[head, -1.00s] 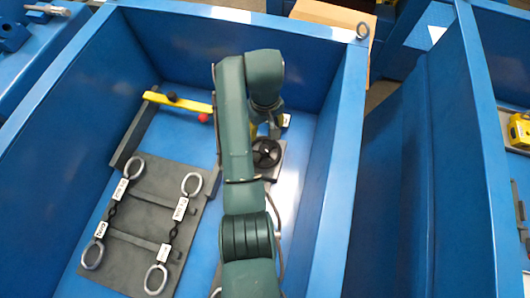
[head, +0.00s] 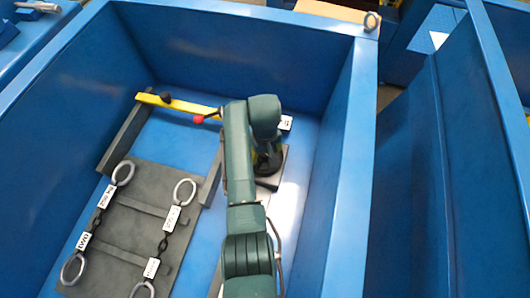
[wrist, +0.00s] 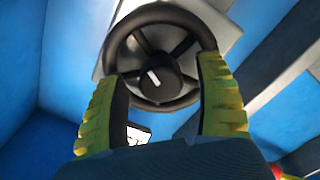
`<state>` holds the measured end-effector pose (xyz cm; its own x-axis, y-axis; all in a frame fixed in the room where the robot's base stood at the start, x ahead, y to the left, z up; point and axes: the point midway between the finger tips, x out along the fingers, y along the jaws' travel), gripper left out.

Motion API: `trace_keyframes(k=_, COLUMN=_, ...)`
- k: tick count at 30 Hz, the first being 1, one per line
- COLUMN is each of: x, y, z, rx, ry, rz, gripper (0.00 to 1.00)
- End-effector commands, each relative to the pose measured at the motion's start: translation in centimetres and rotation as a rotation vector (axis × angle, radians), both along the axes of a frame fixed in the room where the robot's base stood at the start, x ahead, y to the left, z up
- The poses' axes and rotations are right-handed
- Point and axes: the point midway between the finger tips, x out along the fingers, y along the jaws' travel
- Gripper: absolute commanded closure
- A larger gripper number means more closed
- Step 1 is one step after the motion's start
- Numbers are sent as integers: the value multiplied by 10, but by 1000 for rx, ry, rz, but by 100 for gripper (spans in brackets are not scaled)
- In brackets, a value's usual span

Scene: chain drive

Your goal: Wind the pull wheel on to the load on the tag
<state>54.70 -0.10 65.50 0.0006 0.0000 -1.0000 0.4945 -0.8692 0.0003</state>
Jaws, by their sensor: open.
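The pull wheel (wrist: 188,49) is a dark spoked handwheel with a white mark on its hub, on a grey plate (wrist: 222,28). In the head view the wheel (head: 268,165) is mostly hidden behind my arm. My gripper (wrist: 158,85) has yellow-green fingers, open, one on each side of the wheel's near half in the wrist view. I cannot tell whether they touch the rim. A white tag (head: 286,123) with unreadable dark print stands just beyond the wheel, and a white label (wrist: 138,134) shows between the fingers in the wrist view.
Left lies a grey board (head: 125,240) with two chains, metal rings and white tags. A yellow bar (head: 175,104) with a red knob (head: 198,119) crosses behind it. High blue walls (head: 345,150) close in the right and back.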

Motion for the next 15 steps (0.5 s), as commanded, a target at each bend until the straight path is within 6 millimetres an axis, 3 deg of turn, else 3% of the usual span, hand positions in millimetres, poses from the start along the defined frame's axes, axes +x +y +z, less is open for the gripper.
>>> trace_keyframes(k=2, x=0, y=0, z=0, rx=0, ry=0, rz=0, gripper=31)
trace_keyframes(k=12, x=0, y=0, z=0, rx=0, ry=1, rz=0, gripper=95)
trace_keyframes(k=15, x=0, y=0, z=0, rx=0, ry=1, rz=0, gripper=95)
